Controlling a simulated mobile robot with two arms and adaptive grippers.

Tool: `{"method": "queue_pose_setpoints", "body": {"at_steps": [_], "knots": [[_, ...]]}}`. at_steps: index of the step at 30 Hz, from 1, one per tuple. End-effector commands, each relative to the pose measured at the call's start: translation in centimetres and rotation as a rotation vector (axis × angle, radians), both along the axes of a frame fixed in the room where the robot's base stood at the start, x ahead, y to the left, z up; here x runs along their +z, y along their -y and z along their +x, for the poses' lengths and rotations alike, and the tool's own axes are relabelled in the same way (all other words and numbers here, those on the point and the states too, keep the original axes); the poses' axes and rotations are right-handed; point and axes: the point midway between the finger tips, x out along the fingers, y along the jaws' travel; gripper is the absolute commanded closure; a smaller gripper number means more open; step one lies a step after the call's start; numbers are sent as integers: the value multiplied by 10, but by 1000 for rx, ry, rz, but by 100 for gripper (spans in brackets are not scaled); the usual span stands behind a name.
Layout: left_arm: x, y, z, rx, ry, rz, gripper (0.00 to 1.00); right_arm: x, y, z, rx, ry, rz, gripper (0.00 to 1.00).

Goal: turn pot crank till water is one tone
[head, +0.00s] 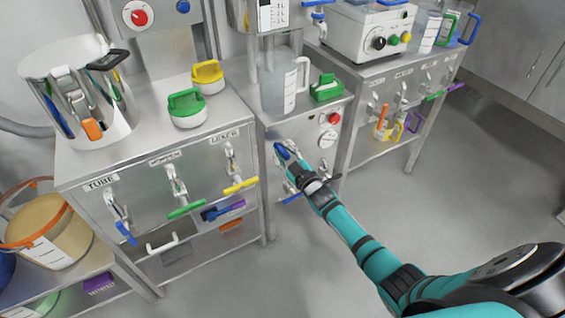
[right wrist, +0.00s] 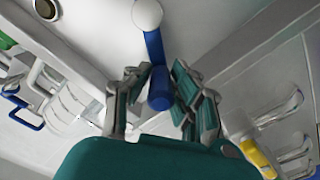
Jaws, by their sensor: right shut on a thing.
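My right gripper (head: 296,170) reaches the front of the middle steel cabinet from the lower right. In the right wrist view, its two fingers (right wrist: 160,92) are shut around the blue crank grip (right wrist: 160,88). The blue crank arm runs up from the grip to a round white end (right wrist: 147,14). In the head view, the gripper partly hides the crank. A clear jug (head: 275,92) with a white handle stands on the middle cabinet, under a steel column. I cannot make out water or its tone. My left gripper is not in view.
A red button (head: 334,118) and a green block (head: 326,88) are close to the jug. The left bench (head: 120,158) has taps with coloured levers and a steel pot (head: 110,128) of tools. The floor (head: 470,200) at right is clear.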

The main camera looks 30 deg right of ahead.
Motion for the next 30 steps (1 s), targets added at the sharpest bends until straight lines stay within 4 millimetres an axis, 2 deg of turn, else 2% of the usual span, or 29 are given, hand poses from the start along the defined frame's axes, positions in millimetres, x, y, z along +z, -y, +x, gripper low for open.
{"method": "queue_pose_setpoints", "body": {"at_steps": [3, 12, 30], "knots": [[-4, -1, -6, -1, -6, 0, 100, 9, 3, 7, 2, 0, 85, 100], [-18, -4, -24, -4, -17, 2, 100, 15, 9, 10, 1, -12, 237, 100], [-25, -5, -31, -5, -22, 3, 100, 16, 13, 11, 0, -15, 287, 100]]}}
